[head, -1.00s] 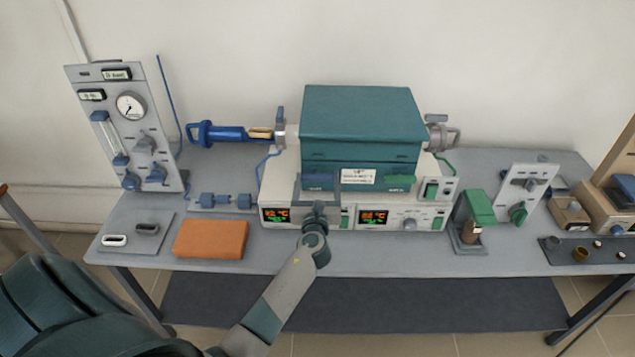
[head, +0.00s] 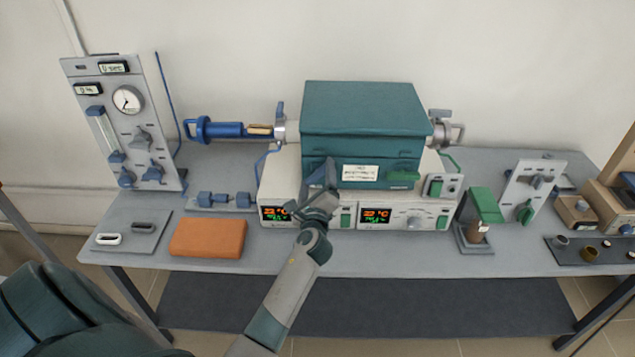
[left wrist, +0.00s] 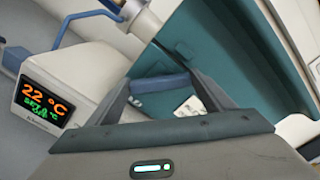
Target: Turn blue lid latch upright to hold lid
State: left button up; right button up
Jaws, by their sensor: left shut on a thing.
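The blue lid latch (left wrist: 160,83) is between my left gripper's fingertips in the left wrist view. It lies level in that picture while the teal furnace (left wrist: 225,50) behind it appears strongly tilted, so the latch stands at a slant to the furnace. In the head view my left gripper (head: 323,176) is at the lower left front of the teal furnace lid (head: 365,108) and mostly hides the latch. The gripper is shut on the latch. My right gripper is not in view.
A green latch (head: 403,176) lies level on the furnace front at right. Below are the control panels (head: 410,215). An orange block (head: 208,237) lies on the bench at left. A blue-handled tube end (head: 215,130) sticks out left of the furnace.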

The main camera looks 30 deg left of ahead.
pick_arm(q)
jog(key=n+b, duration=0.2)
jog(key=n, duration=0.2)
jog(key=shift+f+n, duration=0.15)
jog(key=shift+n, duration=0.25)
jog(key=shift+a+n+b, duration=0.1)
jog(key=shift+n+b, duration=0.45)
jog(key=shift+n, duration=1.15)
jog(key=o, duration=1)
jog(key=shift+o, duration=0.2)
jog(key=shift+s+f, duration=0.1)
jog(key=shift+s, duration=0.05)
